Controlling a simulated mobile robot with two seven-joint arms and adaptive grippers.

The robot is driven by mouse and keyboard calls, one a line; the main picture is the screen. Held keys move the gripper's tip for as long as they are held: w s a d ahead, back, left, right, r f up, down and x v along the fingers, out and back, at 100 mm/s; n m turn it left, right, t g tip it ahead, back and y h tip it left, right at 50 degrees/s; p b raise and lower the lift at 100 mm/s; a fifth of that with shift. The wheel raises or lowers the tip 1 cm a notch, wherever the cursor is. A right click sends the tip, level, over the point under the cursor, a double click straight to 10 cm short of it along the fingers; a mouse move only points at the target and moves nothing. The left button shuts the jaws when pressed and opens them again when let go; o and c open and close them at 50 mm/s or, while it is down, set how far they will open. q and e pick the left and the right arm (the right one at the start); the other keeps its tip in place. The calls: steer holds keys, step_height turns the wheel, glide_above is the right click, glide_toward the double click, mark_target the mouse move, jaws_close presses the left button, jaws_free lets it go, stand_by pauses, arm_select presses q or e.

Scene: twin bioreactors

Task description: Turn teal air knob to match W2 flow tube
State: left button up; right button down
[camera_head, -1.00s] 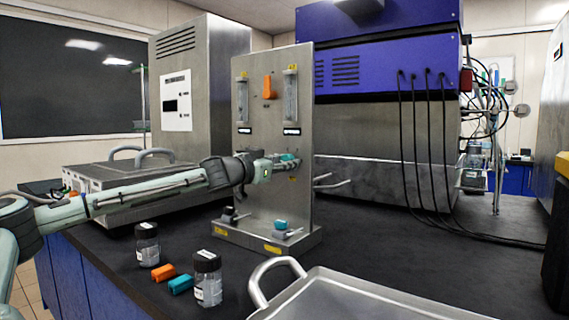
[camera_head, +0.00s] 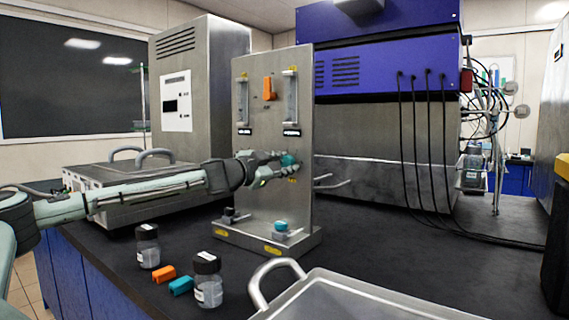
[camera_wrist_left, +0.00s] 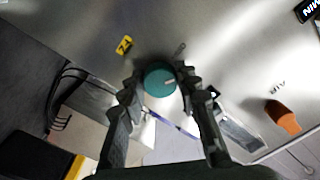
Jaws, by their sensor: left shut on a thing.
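The teal air knob (camera_wrist_left: 160,80) sits on the upright metal panel (camera_head: 248,190); in the head view the knob (camera_head: 288,160) is partly hidden by my left gripper (camera_head: 276,160). In the left wrist view my left gripper's two fingers (camera_wrist_left: 159,84) are closed on either side of the knob, and a pale mark shows on its face. Two clear flow tubes stand high on the panel, a left one (camera_head: 243,100) and a right one (camera_head: 290,95). The labels under them are too small to read in the head view. My right gripper is not in view.
An orange knob (camera_head: 269,89) sits between the tubes. A teal-topped valve (camera_head: 281,226) stands on the panel's base. A metal tray (camera_head: 345,300) is at front right.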

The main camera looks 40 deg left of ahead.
arm_select(q)
steer(key=m, duration=0.3)
steer(key=shift+r, duration=0.1)
steer(key=shift+m, duration=1.3)
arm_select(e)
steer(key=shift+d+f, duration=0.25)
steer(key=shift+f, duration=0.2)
arm_select(q)
steer(key=shift+m, duration=0.3)
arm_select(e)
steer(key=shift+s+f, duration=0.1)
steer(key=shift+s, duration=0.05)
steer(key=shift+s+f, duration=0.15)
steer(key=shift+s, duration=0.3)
